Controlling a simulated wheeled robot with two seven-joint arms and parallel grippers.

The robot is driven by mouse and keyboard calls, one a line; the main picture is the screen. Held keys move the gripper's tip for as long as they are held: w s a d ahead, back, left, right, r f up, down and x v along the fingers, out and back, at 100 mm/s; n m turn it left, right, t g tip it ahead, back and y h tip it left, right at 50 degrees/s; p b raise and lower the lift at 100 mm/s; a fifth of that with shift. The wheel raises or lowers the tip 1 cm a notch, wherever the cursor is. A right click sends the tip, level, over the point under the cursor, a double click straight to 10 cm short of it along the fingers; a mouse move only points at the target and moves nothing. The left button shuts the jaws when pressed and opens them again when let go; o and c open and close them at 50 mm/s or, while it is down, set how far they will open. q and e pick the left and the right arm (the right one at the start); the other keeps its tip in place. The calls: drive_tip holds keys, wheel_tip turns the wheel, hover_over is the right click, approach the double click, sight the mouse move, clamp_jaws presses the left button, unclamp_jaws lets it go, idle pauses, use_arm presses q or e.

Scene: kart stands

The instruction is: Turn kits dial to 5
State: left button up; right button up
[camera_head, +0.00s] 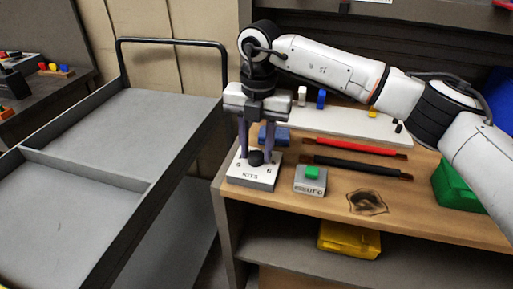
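The kits dial is a dark round knob (256,158) on a pale box (251,177) marked "KITS", at the left front of the wooden bench top. Small numbers sit around the knob, with what looks like a 6 on its right; the knob's pointer is too small to read. My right gripper (257,155) points down over the box. Its two fingers are apart, one on the left and one on the right of the knob. I cannot tell whether they touch it. My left gripper is not in view.
A pale box with a green button (313,173) stands close to the right of the kits box. Behind lie a red rod (350,146), a dark rod (357,166) and a white board (345,123). A grey cart (137,110) stands left of the bench (400,200).

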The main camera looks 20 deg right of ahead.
sight(258, 154)
drive_tip(key=shift+o, duration=1.4)
wheel_tip(258, 154, up, 10)
drive_tip(key=shift+s+r+b, duration=0.15)
drive_tip(key=shift+b, duration=0.15)
drive_tip(key=shift+d, duration=0.15)
